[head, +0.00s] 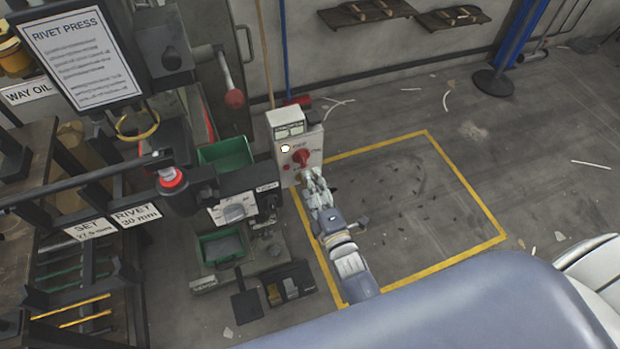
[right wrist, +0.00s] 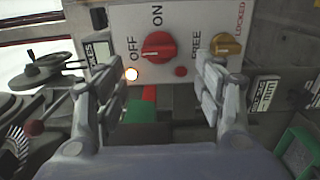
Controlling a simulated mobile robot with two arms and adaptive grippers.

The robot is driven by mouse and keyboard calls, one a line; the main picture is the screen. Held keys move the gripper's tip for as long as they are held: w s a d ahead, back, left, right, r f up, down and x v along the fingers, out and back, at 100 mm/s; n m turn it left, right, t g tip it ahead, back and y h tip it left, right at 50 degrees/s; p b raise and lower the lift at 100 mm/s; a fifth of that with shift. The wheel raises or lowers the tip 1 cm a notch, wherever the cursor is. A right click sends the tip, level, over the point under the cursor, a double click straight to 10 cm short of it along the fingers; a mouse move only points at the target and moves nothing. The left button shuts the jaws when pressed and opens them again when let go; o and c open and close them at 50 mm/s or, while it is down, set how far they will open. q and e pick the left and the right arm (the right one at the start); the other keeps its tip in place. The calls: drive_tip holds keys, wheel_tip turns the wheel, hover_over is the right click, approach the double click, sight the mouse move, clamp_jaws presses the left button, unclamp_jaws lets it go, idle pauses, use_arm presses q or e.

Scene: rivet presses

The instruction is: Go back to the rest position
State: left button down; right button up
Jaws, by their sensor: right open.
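My right gripper (head: 316,182) is open and empty, just in front of the switch box (head: 287,128) in the head view. In the right wrist view, its two fingers (right wrist: 163,88) stand spread on either side below the red rotary knob (right wrist: 158,46), with a gap between them. The knob sits between the OFF and ON labels; I cannot surely tell where it points. A small lamp (right wrist: 131,74) glows near OFF. A yellow knob (right wrist: 226,44) is by FREE and LOCKED. My left gripper is not in view.
The rivet press (head: 235,205) with green bins (head: 226,153) stands left of my right arm. A lever with a red ball (head: 235,98) rises behind it. A yellow-outlined floor area (head: 466,185) to the right is clear apart from small dark scraps.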

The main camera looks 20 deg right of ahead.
idle(0.5)
drive_tip(key=s+f+m+g, duration=0.45)
drive_tip(key=s+f, duration=0.45)
drive_tip(key=f, duration=0.5)
drive_tip(key=s+f+m+g, duration=0.45)
drive_tip(key=s+f, duration=0.45)
drive_tip(key=f, duration=0.4)
drive_tip(key=s+d+f+m+g, duration=0.2)
drive_tip(key=s+f, duration=0.2)
drive_tip(key=s, duration=0.4)
drive_tip(key=s+d+f+m+g, duration=0.2)
drive_tip(key=s+f+g, duration=0.1)
drive_tip(key=s, duration=0.6)
drive_tip(key=s+d+f+m+g, duration=0.2)
drive_tip(key=s+f+m+g, duration=0.1)
drive_tip(key=s, duration=0.5)
drive_tip(key=shift+s+d+f+h, duration=0.3)
drive_tip(key=shift+s+d+f, duration=0.1)
drive_tip(key=shift+f, duration=0.45)
